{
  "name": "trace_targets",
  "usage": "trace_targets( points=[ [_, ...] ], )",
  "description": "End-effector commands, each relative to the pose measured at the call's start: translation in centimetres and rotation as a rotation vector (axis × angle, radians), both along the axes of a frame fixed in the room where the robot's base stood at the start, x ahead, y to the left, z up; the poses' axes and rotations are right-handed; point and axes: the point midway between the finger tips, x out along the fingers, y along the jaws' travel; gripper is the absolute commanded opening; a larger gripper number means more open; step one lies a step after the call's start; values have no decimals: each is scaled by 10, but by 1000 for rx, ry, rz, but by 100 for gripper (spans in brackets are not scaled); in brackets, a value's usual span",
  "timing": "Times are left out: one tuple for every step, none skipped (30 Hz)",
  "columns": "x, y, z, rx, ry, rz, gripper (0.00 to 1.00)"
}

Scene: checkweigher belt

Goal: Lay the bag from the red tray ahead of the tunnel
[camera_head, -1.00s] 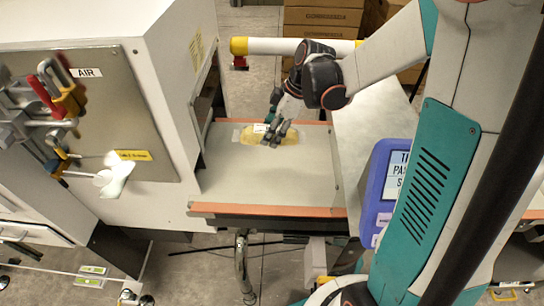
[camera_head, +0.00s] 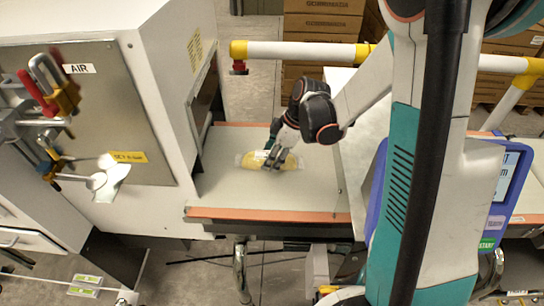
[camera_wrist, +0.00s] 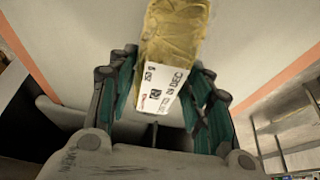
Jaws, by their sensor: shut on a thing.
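The bag (camera_head: 254,160) is yellowish with clear ends and a white printed label. It is at the light belt (camera_head: 227,185), to the right of the tunnel opening (camera_head: 203,100) in the white cabinet. My gripper (camera_head: 276,157) reaches down over the bag from the right and is shut on it. In the wrist view the bag (camera_wrist: 172,35) lies between the teal-padded fingers of my gripper (camera_wrist: 160,105), its label facing the camera. I cannot tell whether the bag touches the belt. No red tray is clearly in view.
Orange strips (camera_head: 270,215) edge the belt. The white cabinet (camera_head: 150,50) stands at the left, with clamps (camera_head: 50,85) on its panel. A white and yellow rail (camera_head: 300,50) runs behind. A blue-framed screen (camera_head: 505,190) stands at the right. The belt's front part is bare.

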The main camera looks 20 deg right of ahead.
Motion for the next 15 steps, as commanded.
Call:
trace_targets(
  points=[
    [0,0,-1,0,0,0,14],
    [0,0,-2,0,0,0,14],
    [0,0,-4,0,0,0,14],
    [0,0,-3,0,0,0,53],
    [0,0,-2,0,0,0,59],
    [0,0,-2,0,0,0,66],
    [0,0,-2,0,0,0,66],
    [0,0,-2,0,0,0,66],
    [0,0,-2,0,0,0,66],
    [0,0,-2,0,0,0,66],
    [0,0,-2,0,0,0,66],
    [0,0,-2,0,0,0,66],
    [0,0,-2,0,0,0,66],
    [0,0,-2,0,0,0,66],
    [0,0,-2,0,0,0,66]
  ],
)
